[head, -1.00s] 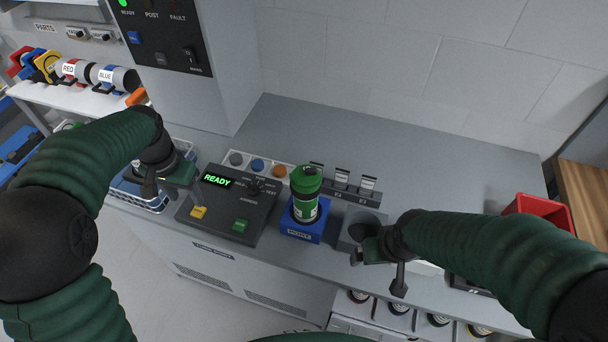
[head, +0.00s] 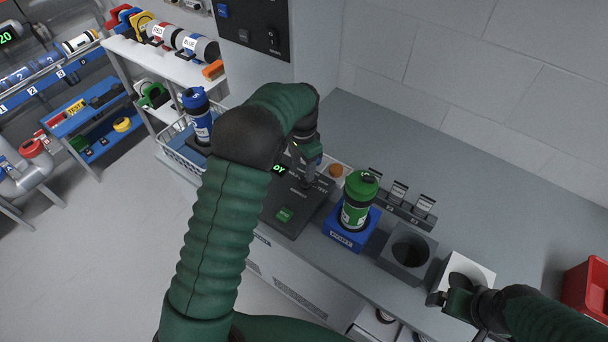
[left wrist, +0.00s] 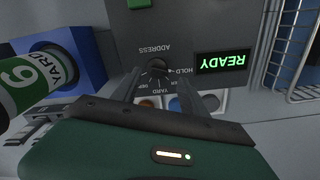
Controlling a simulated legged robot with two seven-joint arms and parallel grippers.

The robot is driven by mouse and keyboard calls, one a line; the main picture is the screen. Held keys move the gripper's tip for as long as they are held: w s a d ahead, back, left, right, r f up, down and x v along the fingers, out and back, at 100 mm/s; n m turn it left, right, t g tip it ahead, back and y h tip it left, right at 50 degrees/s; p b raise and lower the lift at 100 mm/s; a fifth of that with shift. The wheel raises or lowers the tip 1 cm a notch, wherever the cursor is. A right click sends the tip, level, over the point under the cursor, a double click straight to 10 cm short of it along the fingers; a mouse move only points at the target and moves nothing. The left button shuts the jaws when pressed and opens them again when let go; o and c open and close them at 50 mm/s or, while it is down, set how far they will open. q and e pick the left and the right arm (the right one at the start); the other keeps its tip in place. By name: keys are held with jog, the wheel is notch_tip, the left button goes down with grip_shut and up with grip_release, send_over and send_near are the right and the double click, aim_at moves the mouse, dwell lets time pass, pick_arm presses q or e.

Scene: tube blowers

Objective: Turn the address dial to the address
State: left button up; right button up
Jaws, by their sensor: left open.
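The black control panel (head: 266,212) sits on the counter with a lit READY display (left wrist: 222,63). Its address dial (left wrist: 157,66) is a small dark knob, with HOLD, YARD and other partly hidden labels around it. In the left wrist view my left gripper (left wrist: 157,82) is open, with one finger on each side of the dial. I cannot tell whether they touch it. The dial mark appears to face HOLD. In the head view my left gripper (head: 309,180) hides the dial. My right gripper (head: 452,300) is by a white block; its jaw state is unclear.
A green carrier (head: 357,197) labelled YARD stands in the blue port (head: 346,237), close beside the panel. A grey holder (head: 407,256) and a white block (head: 470,272) stand further right. A basket (head: 183,150) with a blue carrier (head: 197,113) is left.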

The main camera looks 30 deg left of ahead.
aim_at(303, 179)
pick_arm(q)
jog(key=shift+s+f, duration=0.1)
jog(key=shift+f, duration=2.15)
jog(key=shift+c, duration=0.4)
jog(key=shift+r, duration=0.15)
grip_shut()
